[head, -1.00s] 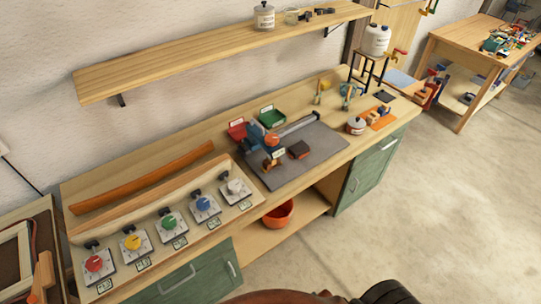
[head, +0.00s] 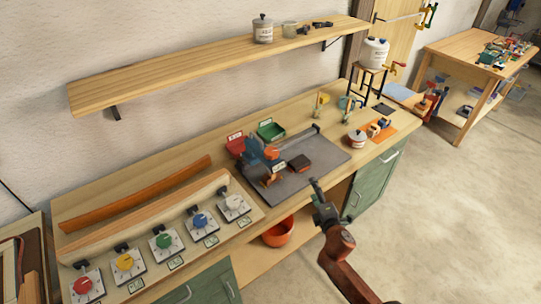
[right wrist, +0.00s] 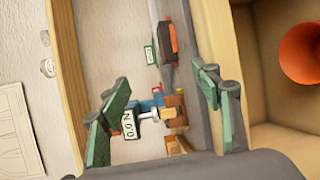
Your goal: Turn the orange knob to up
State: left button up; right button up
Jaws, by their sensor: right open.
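A row of dial knobs sits on the panel (head: 155,255) at the bench's front left: red (head: 82,286), orange-yellow (head: 124,262), green (head: 163,241), blue (head: 200,220) and white (head: 234,202). The orange-yellow knob is second from the left on a white dial plate; its pointing direction is too small to tell. My right gripper (head: 317,186) is above the bench's front edge by the grey mat, well right of the knobs. Its fingers are apart and empty in the right wrist view (right wrist: 160,98). My left gripper is not in view.
A blue clamp device (head: 252,152) and a brown block (head: 300,163) stand on the grey mat (head: 325,150). Red (head: 235,145) and green (head: 271,130) bins are behind. An orange bowl (head: 278,232) sits on the lower shelf. A long wooden shelf (head: 200,68) hangs above; curved laths (head: 140,195) lie behind the panel.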

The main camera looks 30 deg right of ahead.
aim_at(277, 155)
jog(key=w+a+r+n+y, duration=0.2)
jog(key=w+r+n+y, duration=0.1)
jog(key=n, duration=0.5)
jog(key=w+a+r+n+t+y, duration=0.1)
jog(key=w+r+n+y, duration=0.3)
jog(key=n, duration=0.4)
jog(key=w+a+r+n+t+y, duration=0.1)
jog(key=w+a+r+n+y, duration=0.2)
jog(key=n, duration=0.4)
jog(key=shift+w+r+n+y, duration=0.4)
jog(key=shift+w+y, duration=0.1)
jog(key=shift+y, duration=0.2)
jog(key=x, duration=0.7)
jog(key=shift+w+a+p, duration=0.1)
jog(key=shift+w+p, duration=0.2)
jog(key=shift+w, duration=0.1)
jog(key=shift+c, duration=0.5)
